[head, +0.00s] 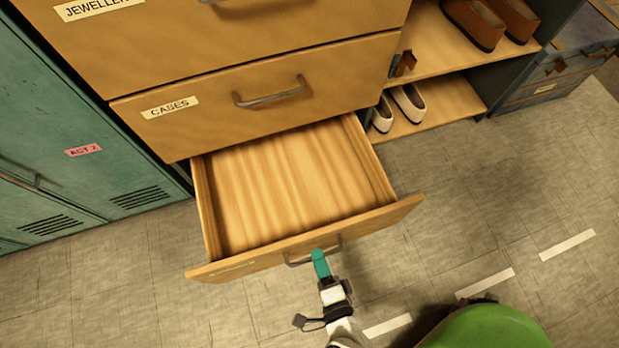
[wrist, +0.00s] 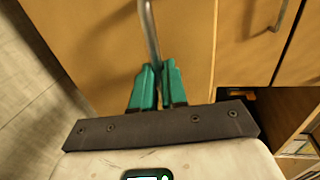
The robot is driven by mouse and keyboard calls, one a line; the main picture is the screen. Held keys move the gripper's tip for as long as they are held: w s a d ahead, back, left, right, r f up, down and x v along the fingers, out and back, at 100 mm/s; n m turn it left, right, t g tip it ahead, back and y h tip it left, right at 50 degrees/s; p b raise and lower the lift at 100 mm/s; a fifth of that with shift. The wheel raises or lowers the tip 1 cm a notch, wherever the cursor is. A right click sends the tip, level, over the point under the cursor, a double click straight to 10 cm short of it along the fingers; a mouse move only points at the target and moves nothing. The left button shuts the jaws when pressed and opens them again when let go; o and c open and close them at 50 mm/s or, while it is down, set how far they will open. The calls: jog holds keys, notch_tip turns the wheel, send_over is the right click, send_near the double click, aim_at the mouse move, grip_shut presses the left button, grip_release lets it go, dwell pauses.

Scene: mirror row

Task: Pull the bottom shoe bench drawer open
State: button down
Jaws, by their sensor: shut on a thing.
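The bottom drawer (head: 300,245) of the wooden unit stands well pulled out, and its inside is empty. Its bar handle (head: 297,262) is on the front face, partly hidden by my gripper. My gripper (head: 319,254) has teal fingers and is shut on this handle from the front. In the wrist view the gripper (wrist: 157,68) has its two fingers closed around the grey bar handle (wrist: 149,28), with the wooden drawer front behind it.
The drawer marked CASES (head: 270,95) is shut above. Teal lockers (head: 90,150) stand at the left. An open shelf (head: 440,105) with white shoes and brown shoes is at the right. The tiled floor (head: 490,215) in front and to the right is clear.

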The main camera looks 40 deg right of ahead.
jog(key=v, duration=0.3)
jog(key=f+v, duration=0.1)
jog(key=v, duration=0.1)
jog(key=shift+s+a, duration=0.15)
jog(key=shift+s, duration=0.35)
jog(key=c, duration=1.2)
grip_release()
jog(key=p+v, duration=0.1)
jog(key=v, duration=0.9)
jog(key=shift+s+a, duration=0.1)
jog(key=shift+s, duration=0.25)
